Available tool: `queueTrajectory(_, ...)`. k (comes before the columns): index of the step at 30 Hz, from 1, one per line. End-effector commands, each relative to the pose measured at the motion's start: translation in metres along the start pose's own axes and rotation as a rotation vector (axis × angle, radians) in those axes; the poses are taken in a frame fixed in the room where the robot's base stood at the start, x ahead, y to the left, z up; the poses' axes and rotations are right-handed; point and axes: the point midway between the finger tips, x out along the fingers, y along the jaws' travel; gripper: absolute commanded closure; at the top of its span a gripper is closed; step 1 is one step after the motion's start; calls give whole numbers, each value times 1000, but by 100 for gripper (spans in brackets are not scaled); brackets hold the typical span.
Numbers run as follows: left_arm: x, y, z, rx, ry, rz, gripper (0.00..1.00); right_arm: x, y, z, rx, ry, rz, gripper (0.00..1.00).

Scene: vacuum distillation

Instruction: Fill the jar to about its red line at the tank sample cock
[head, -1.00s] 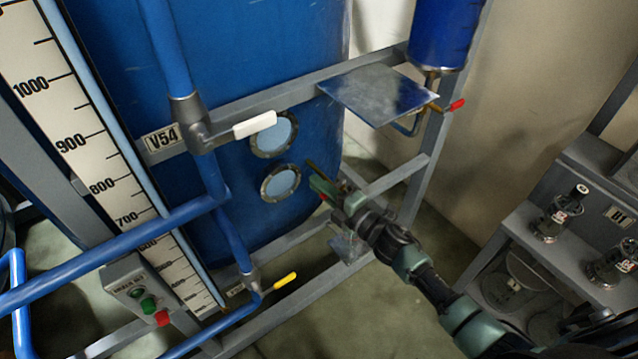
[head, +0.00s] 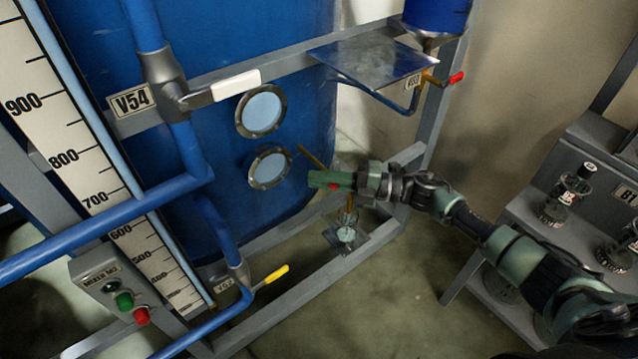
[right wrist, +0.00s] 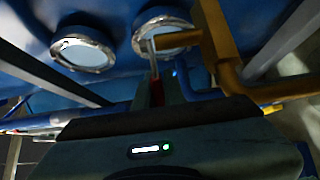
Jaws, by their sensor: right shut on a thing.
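My right gripper (head: 328,181) is at the brass tank sample cock (head: 311,158) low beside the blue tank. It is shut on the cock's red handle, which shows as a bit of red in the right wrist view (right wrist: 156,92). The brass pipe (right wrist: 222,45) fills the upper right of that view. A small clear glass jar (head: 346,234) stands upright below the gripper, under a brass spout (head: 350,203). Its red line and its liquid level are too small to make out. The gripper hides most of the cock. My left gripper is not in view.
The blue tank (head: 215,60) has two round sight glasses (head: 260,111). A metal plate (head: 375,62) sits above my arm, and the jar stands on a small bracket (head: 366,240) by the grey frame. A rack (head: 545,215) with glassware is at right.

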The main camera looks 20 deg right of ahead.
Motion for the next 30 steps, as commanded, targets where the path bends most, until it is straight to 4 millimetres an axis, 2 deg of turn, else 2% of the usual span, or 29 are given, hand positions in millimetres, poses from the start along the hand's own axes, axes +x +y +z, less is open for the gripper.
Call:
queueTrajectory(14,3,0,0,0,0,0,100,-1,-2,-1,2,17,-4,100)
queueTrajectory(15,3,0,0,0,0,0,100,-1,-2,-1,2,17,-4,84)
queueTrajectory(17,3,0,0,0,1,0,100,-1,-2,-1,2,17,-3,68)
queueTrajectory(26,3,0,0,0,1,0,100,-1,0,-1,0,16,-1,68)
queueTrajectory(30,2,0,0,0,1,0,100,-1,9,0,-2,17,-1,68)
